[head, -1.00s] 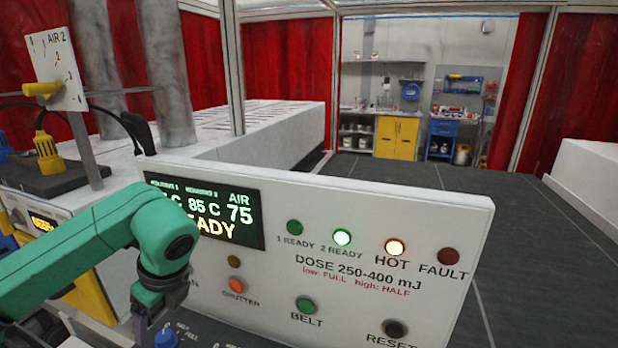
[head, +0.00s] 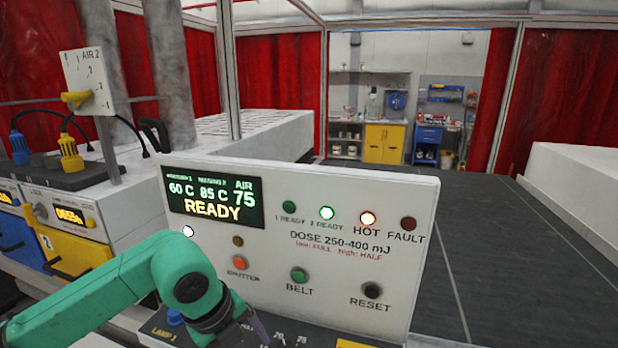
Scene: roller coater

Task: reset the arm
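My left arm comes in from the lower left, its green links bent in front of the control panel (head: 340,190). My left gripper (head: 258,332) is only partly seen at the bottom edge, below the panel's buttons, and its fingertips are not clear. My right arm and gripper are out of view. The panel's display (head: 212,197) reads 60 C, 85 C, AIR 75 and READY. The 1 READY lamp (head: 289,207) and FAULT lamp (head: 408,224) look dim.
Below the panel is a dark lower console (head: 165,330) with knobs. BELT (head: 299,275) and RESET (head: 372,290) buttons are on the panel face. At left stand yellow (head: 75,252) and blue (head: 22,240) units with cables and an AIR 2 plate (head: 88,82).

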